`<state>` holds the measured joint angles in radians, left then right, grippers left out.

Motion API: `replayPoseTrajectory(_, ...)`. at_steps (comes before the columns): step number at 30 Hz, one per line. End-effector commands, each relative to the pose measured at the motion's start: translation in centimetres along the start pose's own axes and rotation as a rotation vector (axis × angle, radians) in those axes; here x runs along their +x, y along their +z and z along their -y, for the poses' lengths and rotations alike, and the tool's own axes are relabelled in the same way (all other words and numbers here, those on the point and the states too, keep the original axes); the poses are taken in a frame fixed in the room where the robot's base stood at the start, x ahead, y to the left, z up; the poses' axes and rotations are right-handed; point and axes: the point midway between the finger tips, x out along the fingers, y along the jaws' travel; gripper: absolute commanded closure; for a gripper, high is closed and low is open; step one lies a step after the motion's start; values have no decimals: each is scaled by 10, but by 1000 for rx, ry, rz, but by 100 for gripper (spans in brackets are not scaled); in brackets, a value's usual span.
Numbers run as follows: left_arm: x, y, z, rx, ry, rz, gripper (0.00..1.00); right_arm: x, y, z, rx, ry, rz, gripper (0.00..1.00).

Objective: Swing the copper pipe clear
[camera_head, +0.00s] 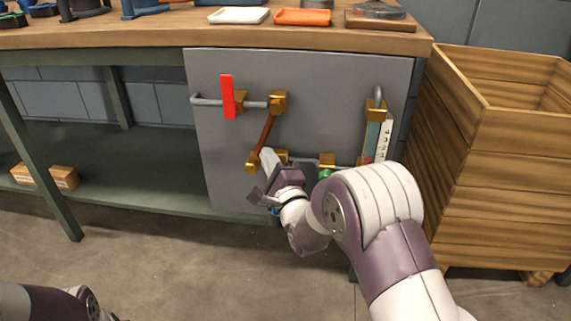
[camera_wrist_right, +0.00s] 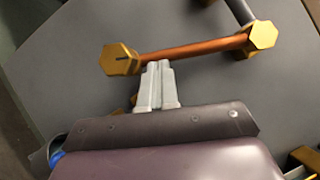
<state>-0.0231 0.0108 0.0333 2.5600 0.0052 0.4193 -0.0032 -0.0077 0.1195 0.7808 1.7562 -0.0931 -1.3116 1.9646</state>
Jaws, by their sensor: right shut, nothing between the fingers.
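The copper pipe (camera_head: 266,133) is on the grey panel below the workbench, running slanted between an upper brass fitting (camera_head: 278,102) and a lower brass fitting (camera_head: 253,162). In the right wrist view the copper pipe (camera_wrist_right: 190,51) spans between two brass hex fittings. My right gripper (camera_head: 265,156) is at the lower part of the pipe. In the right wrist view its shut fingertips (camera_wrist_right: 158,66) are right beside the pipe near one fitting, with nothing between them; I cannot tell if they touch it. My left gripper is not in view.
A red lever (camera_head: 227,96) sits on the grey pipe at upper left of the panel (camera_head: 215,165). More brass fittings and a gauge strip (camera_head: 384,140) are at right. A wooden crate (camera_head: 470,150) stands right of the bench. The floor at left is clear.

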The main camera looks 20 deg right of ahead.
Motion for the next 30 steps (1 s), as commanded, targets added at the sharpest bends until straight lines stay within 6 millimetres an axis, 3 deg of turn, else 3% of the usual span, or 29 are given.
replayPoseTrajectory(3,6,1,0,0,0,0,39,6,10,-5,81,-54,4,100)
replayPoseTrajectory(15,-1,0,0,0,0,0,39,25,38,-3,75,-50,0,100)
replayPoseTrajectory(30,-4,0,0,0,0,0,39,32,48,-2,74,-49,1,100)
